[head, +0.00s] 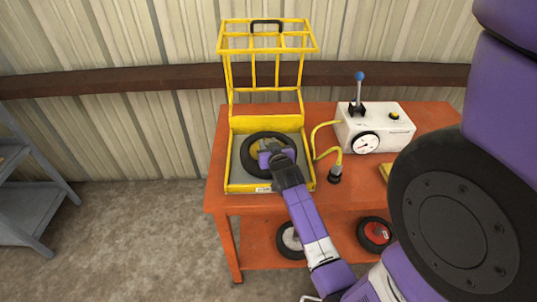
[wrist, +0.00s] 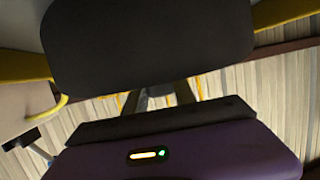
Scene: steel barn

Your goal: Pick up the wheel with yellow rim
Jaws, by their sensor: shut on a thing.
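The wheel with yellow rim (head: 246,156) has a black tyre and is at the tray of the yellow cage stand on the orange table. Part of its yellow rim shows beside my gripper. My gripper (head: 269,147) is shut on the wheel, reaching over it from the front right and hiding part of it. I cannot tell whether the wheel touches the tray. In the wrist view a large dark shape, apparently the tyre (wrist: 150,45), fills the top in front of my gripper (wrist: 165,95) and hides most of the fingers.
The yellow cage stand (head: 232,112) rises behind the wheel. A white gauge box (head: 390,122) with a blue-knobbed lever and yellow hose stands to the right. Wheels with a white rim (head: 291,239) and a red rim (head: 378,233) lie on the lower shelf. Grey shelving (head: 35,190) is at left.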

